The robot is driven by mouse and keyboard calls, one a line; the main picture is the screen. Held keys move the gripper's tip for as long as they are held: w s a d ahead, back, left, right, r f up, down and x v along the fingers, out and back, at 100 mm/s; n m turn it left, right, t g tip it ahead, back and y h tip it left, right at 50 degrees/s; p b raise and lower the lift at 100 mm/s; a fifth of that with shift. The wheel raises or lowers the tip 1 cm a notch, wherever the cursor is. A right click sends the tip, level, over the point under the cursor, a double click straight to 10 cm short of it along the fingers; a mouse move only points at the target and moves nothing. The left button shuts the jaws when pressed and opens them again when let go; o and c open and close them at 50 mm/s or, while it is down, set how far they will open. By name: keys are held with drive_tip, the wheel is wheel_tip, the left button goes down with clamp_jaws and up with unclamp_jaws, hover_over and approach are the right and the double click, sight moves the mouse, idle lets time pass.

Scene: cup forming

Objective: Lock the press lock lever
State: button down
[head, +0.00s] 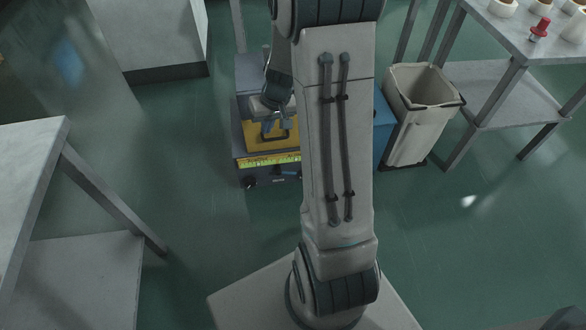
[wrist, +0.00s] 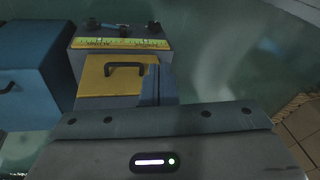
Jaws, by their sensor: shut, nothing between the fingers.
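The press (head: 243,160) is a grey machine low on the floor, partly hidden behind my arm in the head view. Its yellow panel (head: 258,143) carries a black U-shaped handle (wrist: 124,67). I cannot tell which part is the press lock lever; no separate lever shows clearly. My gripper (head: 269,126) points down over the yellow panel, close to the handle. It is shut and holds nothing. In the wrist view a blue-grey finger (wrist: 150,86) covers the panel's right part, to the right of the handle. Whether it touches the panel cannot be told.
A yellow-green scale strip (wrist: 120,43) and dark knobs (wrist: 153,27) line the press's edge. A blue box (wrist: 35,80) stands beside it. A pale bin (head: 409,120) and metal tables (head: 510,85) are at right; another table (head: 30,165) is at left.

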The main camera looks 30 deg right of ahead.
drive_tip(key=s+a+r, duration=0.2)
drive_tip(key=s+r, duration=0.2)
drive_tip(key=s, duration=0.2)
drive_tip(key=s+a+r+n+g+h, duration=0.1)
drive_tip(key=s+a+r, duration=0.2)
drive_tip(key=s, duration=0.3)
drive_tip(key=s+a+r, duration=0.3)
drive_tip(key=s+r, duration=0.2)
drive_tip(key=s, duration=0.2)
drive_tip(key=shift+r+n+h, duration=0.2)
drive_tip(key=shift+n+h, duration=0.1)
drive_tip(key=shift+h, duration=0.1)
